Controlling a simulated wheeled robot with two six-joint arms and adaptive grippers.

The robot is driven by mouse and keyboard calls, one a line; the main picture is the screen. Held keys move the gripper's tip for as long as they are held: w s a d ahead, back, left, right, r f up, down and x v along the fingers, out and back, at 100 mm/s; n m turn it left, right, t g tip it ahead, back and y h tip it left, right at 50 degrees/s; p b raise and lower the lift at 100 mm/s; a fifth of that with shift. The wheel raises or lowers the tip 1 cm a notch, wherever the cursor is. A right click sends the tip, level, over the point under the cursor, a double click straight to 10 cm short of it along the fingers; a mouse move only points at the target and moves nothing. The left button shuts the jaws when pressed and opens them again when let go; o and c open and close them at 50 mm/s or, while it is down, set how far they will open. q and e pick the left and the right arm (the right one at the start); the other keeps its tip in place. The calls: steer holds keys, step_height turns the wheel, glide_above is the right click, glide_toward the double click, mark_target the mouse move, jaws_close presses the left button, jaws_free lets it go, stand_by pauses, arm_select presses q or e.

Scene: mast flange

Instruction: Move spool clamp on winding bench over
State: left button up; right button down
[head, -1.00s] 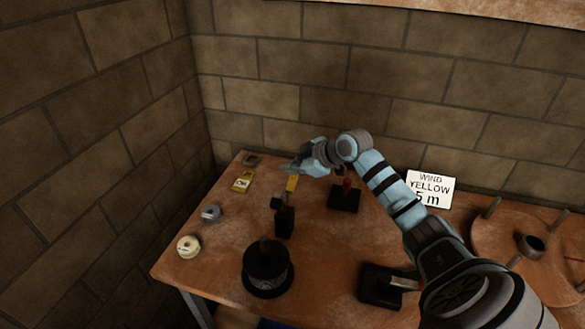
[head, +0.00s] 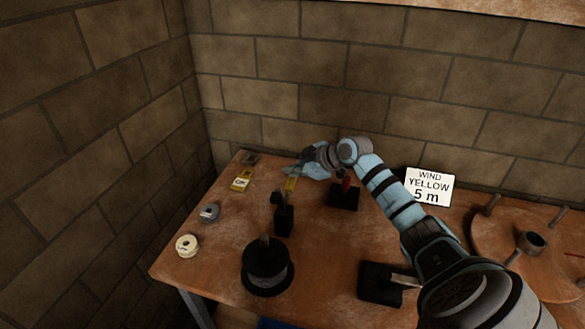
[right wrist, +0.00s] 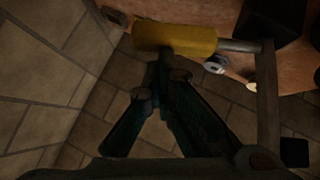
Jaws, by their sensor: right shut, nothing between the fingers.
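The spool clamp (head: 284,220) is a dark upright post on the bench, with a yellow handle (head: 290,185) at its top. In the right wrist view the yellow handle (right wrist: 175,39) lies across the top, on a metal rod joined to a dark bar. My right gripper (head: 298,168) is just above and behind the handle. Its fingers (right wrist: 164,62) are shut and empty, their tips close to the handle's edge; I cannot tell whether they touch. A dark spool (head: 267,268) stands in front of the clamp. My left gripper is out of view.
A sign (head: 429,187) and a pegged wheel (head: 490,235) are at right.

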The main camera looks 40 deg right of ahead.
steer(key=r+p, duration=0.1)
steer(key=p, duration=0.1)
steer(key=r+p, duration=0.1)
steer(key=p, duration=0.1)
steer(key=r+p, duration=0.2)
steer(key=shift+s+a, duration=0.25)
steer(key=shift+a, duration=0.15)
steer(key=b+v, duration=0.1)
steer(key=v, duration=0.9)
steer(key=shift+w+d, duration=0.1)
